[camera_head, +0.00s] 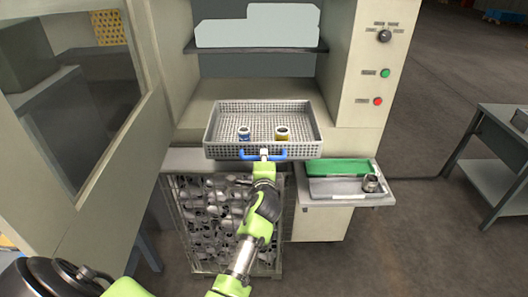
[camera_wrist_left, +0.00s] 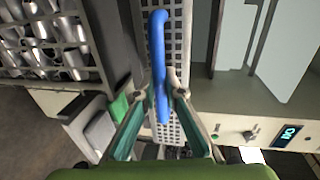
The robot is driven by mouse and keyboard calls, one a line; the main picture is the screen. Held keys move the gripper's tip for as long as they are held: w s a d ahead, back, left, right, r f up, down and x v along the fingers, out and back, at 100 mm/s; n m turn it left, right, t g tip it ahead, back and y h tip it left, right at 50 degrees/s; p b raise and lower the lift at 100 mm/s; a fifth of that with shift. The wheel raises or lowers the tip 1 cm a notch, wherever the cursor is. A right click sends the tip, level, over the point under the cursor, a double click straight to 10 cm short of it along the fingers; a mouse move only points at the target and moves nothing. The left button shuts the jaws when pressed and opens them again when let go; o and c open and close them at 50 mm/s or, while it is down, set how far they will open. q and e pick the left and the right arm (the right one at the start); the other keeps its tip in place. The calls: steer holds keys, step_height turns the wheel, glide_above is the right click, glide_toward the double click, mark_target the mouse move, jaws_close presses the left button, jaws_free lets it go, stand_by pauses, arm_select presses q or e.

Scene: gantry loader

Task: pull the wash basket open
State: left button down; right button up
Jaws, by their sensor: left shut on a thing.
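The wash basket (camera_head: 315,125) is a grey mesh tray in the opening of the machine, with a blue bar handle (camera_head: 280,153) on its front. Two small fittings, one with blue (camera_head: 244,133) and one with yellow (camera_head: 281,134), stand in it. My left gripper (camera_head: 264,156) is at the middle of the handle. In the left wrist view, the fingers of my left gripper (camera_wrist_left: 164,98) are closed around the blue handle (camera_wrist_left: 158,50), with the basket mesh (camera_wrist_left: 178,60) behind it. My right gripper is not in view.
A crate of metal parts (camera_head: 210,215) stands below the basket. To its right, a shelf holds a green tray (camera_head: 337,167) and a metal fitting (camera_head: 371,183). An open machine door (camera_head: 85,120) is at left. A control panel (camera_head: 383,60) is at right. A grey table (camera_head: 500,150) stands farther right.

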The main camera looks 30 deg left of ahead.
arm_select(q)
steer(key=shift+s+d+f, duration=0.1)
steer(key=shift+s+d, duration=0.05)
steer(key=shift+s, duration=0.15)
steer(key=shift+s+d, duration=0.1)
steer(key=shift+s, duration=0.05)
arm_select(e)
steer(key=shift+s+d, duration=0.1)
arm_select(q)
steer(key=c, duration=2.4)
jaws_free()
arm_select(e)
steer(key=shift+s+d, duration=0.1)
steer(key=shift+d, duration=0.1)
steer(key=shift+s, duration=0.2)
arm_select(q)
steer(key=v, duration=0.7)
steer(key=shift+s, duration=0.2)
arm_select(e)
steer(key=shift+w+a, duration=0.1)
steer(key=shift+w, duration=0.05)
